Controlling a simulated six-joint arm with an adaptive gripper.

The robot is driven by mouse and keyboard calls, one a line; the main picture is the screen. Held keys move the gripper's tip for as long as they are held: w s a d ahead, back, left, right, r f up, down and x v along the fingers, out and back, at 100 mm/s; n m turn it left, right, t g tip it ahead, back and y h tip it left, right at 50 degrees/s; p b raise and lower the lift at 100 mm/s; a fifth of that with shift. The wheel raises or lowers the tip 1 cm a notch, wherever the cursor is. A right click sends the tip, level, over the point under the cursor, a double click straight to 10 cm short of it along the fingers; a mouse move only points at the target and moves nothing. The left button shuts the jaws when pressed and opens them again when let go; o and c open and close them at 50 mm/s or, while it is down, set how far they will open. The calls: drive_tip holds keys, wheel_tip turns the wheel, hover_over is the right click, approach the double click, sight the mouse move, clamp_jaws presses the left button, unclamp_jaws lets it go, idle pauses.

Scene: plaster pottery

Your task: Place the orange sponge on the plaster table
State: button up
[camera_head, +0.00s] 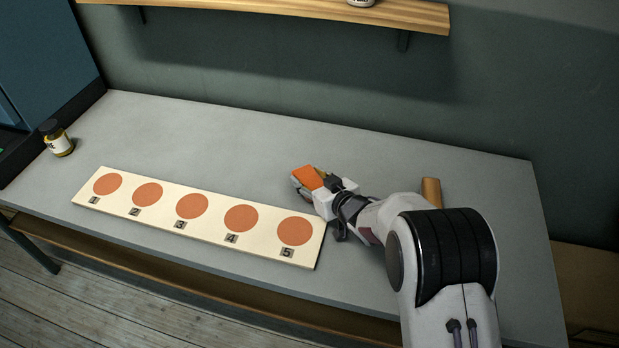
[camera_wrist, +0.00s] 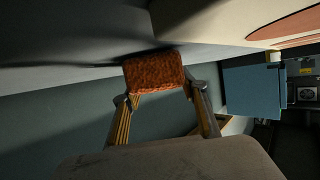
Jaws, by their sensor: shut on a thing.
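The orange sponge (camera_head: 307,178) is a small block held at the tip of my gripper (camera_head: 311,186), low over the grey table (camera_head: 220,127). In the wrist view the sponge (camera_wrist: 153,70) sits between the two fingers of my gripper (camera_wrist: 157,95), which grip it from both sides. The grey table surface (camera_wrist: 75,50) is close to the sponge there, with a dark shadow beside it. I cannot tell whether the sponge touches the table.
A cream board (camera_head: 168,212) with several numbered orange circles lies left and in front of my gripper. A small jar (camera_head: 58,139) stands at the far left. An orange-brown object (camera_head: 431,191) is partly hidden behind my arm. A wooden shelf (camera_head: 280,7) hangs above. The table's back middle is clear.

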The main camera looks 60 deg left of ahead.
drive_tip(key=shift+f, duration=0.15)
drive_tip(key=o, duration=0.9)
drive_tip(key=shift+v, duration=6.05)
drive_tip(key=shift+w, duration=0.1)
